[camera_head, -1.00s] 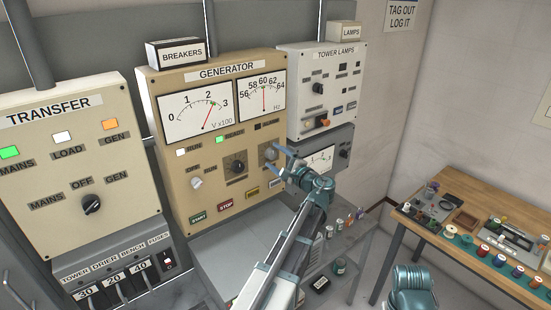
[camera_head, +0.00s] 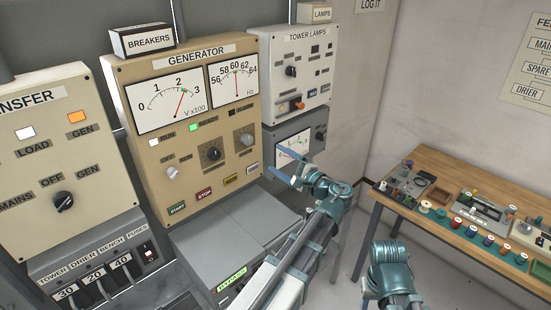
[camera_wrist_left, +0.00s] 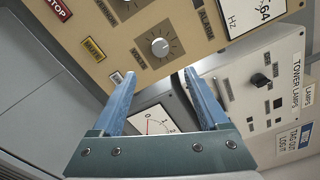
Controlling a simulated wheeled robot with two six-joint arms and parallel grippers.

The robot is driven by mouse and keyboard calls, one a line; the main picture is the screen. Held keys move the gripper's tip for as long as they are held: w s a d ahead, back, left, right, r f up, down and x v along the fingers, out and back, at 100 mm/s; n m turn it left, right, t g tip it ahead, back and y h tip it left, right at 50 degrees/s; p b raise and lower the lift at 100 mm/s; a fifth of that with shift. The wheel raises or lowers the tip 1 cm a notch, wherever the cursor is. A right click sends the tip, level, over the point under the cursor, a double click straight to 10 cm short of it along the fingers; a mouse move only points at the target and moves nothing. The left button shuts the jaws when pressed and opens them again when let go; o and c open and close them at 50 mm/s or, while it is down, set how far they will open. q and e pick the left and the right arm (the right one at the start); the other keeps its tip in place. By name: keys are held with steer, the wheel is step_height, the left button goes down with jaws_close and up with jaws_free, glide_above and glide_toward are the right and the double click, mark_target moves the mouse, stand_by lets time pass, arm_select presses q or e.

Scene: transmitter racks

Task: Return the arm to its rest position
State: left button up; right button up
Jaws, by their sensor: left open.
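My left arm (camera_head: 305,245) reaches up from the bottom middle of the head view. My left gripper (camera_head: 284,169) is open, with nothing between its blue fingers. It stands in front of the lower right side of the beige generator panel (camera_head: 240,187). In the left wrist view both fingers of the left gripper (camera_wrist_left: 160,92) are spread apart. Beyond them the panel's round grey knob (camera_wrist_left: 159,47) shows, with no finger on it. A teal part of my other arm (camera_head: 392,270) shows at the bottom right. The right gripper's fingers are not visible.
The transfer panel (camera_head: 60,160) stands at left, and the tower lamps panel (camera_head: 290,75) is behind my gripper. A grey bench top (camera_head: 225,245) lies below the generator panel. A wooden table (camera_head: 430,165) with spools and small parts stands at right. Floor shows between.

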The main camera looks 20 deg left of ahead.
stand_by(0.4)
arm_select(q)
steer(key=s+d+f+n+g+h+b, duration=0.1)
steer(key=s+d+f+h+b, duration=0.2)
steer(key=f, duration=0.4)
steer(key=s+d+f+n+g+h+b, duration=0.1)
steer(key=s+d+f+n+g+h, duration=0.2)
steer(key=f, duration=0.5)
steer(key=s+d+f+h+b, duration=0.2)
steer(key=s+d+f+h, duration=0.1)
steer(key=s+d+f, duration=0.3)
steer(key=s+d+f+n+g+h+b, duration=0.1)
steer(key=s+d+f+g+h+b, duration=0.2)
steer(key=s+d+f+h, duration=0.3)
steer(key=s+d+f, duration=0.3)
steer(key=d+f, duration=0.1)
steer(key=d, duration=0.2)
steer(key=shift+s+d+f+n+b, duration=0.2)
steer(key=shift+s+n+b, duration=0.1)
steer(key=shift+s, duration=0.1)
